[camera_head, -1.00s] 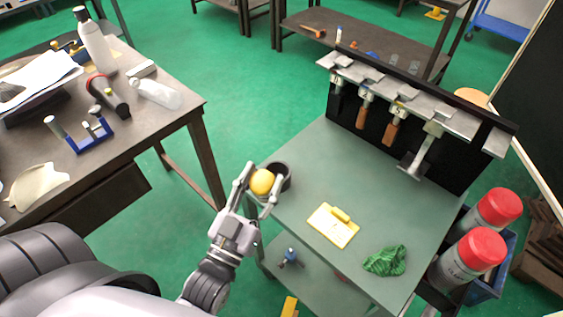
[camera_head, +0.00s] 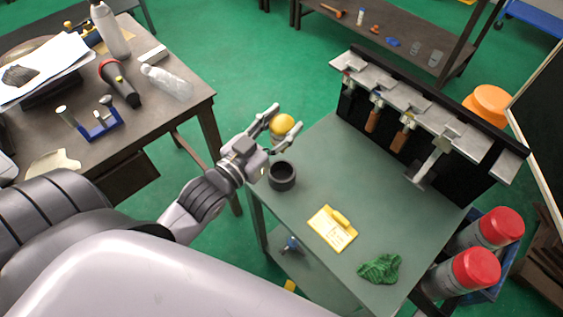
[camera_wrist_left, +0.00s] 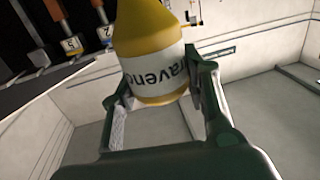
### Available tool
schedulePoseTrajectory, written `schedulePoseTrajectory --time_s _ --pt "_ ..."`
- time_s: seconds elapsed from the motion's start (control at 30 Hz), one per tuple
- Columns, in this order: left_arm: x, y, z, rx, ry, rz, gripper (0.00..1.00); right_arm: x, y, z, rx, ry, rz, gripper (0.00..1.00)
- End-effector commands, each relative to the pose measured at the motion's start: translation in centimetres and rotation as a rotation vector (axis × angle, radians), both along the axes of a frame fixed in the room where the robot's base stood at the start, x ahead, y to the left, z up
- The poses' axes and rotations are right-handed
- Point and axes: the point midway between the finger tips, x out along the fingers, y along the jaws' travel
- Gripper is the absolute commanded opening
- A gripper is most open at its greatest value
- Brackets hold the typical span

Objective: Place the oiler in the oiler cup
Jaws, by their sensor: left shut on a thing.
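The oiler is a yellow bottle with a white label; its rounded yellow top (camera_head: 282,124) shows in the head view and its body (camera_wrist_left: 150,45) fills the upper middle of the left wrist view. My left gripper (camera_head: 287,128) is shut on the oiler, with one finger on each side; these fingers also show in the left wrist view (camera_wrist_left: 160,84). The oiler cup (camera_head: 282,177), a dark round open cup, stands on the near left corner of the green table. The gripper and oiler are beyond the cup in the picture, apart from it. My right gripper is out of view.
The green table (camera_head: 340,170) also carries a yellow tag or clipboard (camera_head: 332,228) and a green cloth (camera_head: 380,269). A black rack (camera_head: 440,150) with hanging tools runs along its far side. Red-capped cans (camera_head: 476,267) stand at right. A cluttered brown bench (camera_head: 160,122) is at left.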

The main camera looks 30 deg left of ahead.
Motion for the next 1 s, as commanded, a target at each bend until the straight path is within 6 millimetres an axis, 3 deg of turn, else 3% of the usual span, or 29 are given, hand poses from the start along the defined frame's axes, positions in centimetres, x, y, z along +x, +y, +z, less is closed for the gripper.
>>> schedulePoseTrajectory --time_s 0.2,0.33,0.73,1.0 --pt "0.0 0.0 -5.9 -0.002 0.000 0.001 0.07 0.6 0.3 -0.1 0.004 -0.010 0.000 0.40" --pt "0.0 0.0 -8.3 0.000 -0.002 0.001 0.07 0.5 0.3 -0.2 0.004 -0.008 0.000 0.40" --pt "0.0 0.0 -12.7 -0.001 -0.003 0.001 0.07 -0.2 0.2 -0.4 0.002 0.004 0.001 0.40" --pt "0.0 0.0 -13.2 0.000 -0.005 0.000 0.07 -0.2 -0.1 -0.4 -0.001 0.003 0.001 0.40"
